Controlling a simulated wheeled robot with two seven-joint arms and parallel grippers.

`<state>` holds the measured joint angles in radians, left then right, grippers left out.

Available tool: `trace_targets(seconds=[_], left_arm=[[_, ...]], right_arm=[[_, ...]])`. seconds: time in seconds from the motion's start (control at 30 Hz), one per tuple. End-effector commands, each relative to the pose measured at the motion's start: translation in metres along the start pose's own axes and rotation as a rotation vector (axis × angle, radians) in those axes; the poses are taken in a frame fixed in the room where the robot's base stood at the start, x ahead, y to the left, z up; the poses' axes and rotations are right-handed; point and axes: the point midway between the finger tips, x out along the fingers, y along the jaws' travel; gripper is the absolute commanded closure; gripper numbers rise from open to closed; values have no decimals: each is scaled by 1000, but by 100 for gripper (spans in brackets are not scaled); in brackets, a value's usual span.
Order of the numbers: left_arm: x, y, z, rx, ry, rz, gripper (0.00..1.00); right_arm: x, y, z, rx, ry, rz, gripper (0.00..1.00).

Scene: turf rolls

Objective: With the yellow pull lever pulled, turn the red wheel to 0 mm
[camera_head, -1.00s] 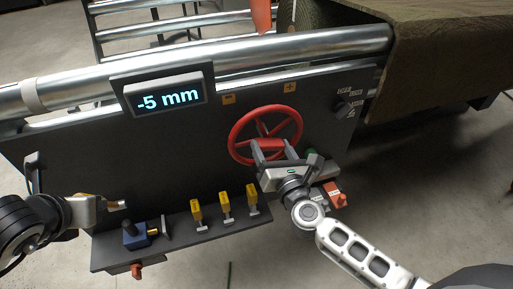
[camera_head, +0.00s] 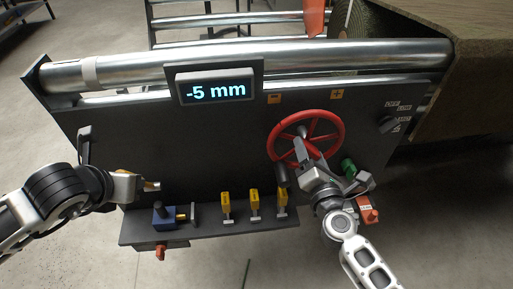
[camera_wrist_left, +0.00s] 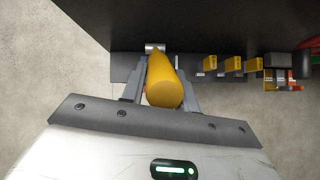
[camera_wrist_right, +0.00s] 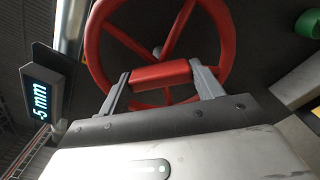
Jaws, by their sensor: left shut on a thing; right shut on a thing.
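The red wheel (camera_head: 340,128) is on the dark machine panel. The display (camera_head: 213,91) reads -5 mm. My right gripper (camera_head: 293,160) is at the wheel's lower part; in the right wrist view its fingers (camera_wrist_right: 160,82) are closed on the wheel's red handle (camera_wrist_right: 160,73). The head view hides most of that handle behind the gripper. The yellow pull lever (camera_wrist_left: 163,85) is between the fingers of my left gripper (camera_wrist_left: 163,75), which is shut on it. In the head view my left gripper (camera_head: 145,184) is at the panel's left, with the lever's tip barely showing.
A lower ledge carries a blue block (camera_head: 165,215) and several small yellow levers (camera_head: 255,204). A green knob (camera_head: 348,167) and an orange-red box (camera_head: 368,212) are beside my right gripper. Metal rollers (camera_head: 330,55) run above the panel; a turf roll (camera_head: 470,50) is at upper right.

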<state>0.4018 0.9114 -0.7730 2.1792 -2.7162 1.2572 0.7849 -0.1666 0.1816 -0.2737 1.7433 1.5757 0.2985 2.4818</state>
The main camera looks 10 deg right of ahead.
Motion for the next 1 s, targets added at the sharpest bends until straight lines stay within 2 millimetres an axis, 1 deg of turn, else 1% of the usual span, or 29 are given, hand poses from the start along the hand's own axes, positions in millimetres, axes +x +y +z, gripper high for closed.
trace_targets(seconds=[0.03, 0.3, 0.5, 0.7, 1.0], left_arm=[[2, -7, -6, -2, 16, -20, 100], [2, -7, -6, -2, 15, -21, 100], [2, -7, -6, -2, 15, -22, 100], [2, -8, -6, -2, 13, -24, 100], [2, -8, -6, -2, 13, -24, 100]], right_arm=[[0, 0, 1, 52, -3, -2, 76], [0, 0, 1, 286, -4, -1, 76], [0, -1, 2, 419, -6, -1, 76], [0, -1, 3, 505, -7, -2, 76], [0, -1, 4, 553, -10, -4, 76]])
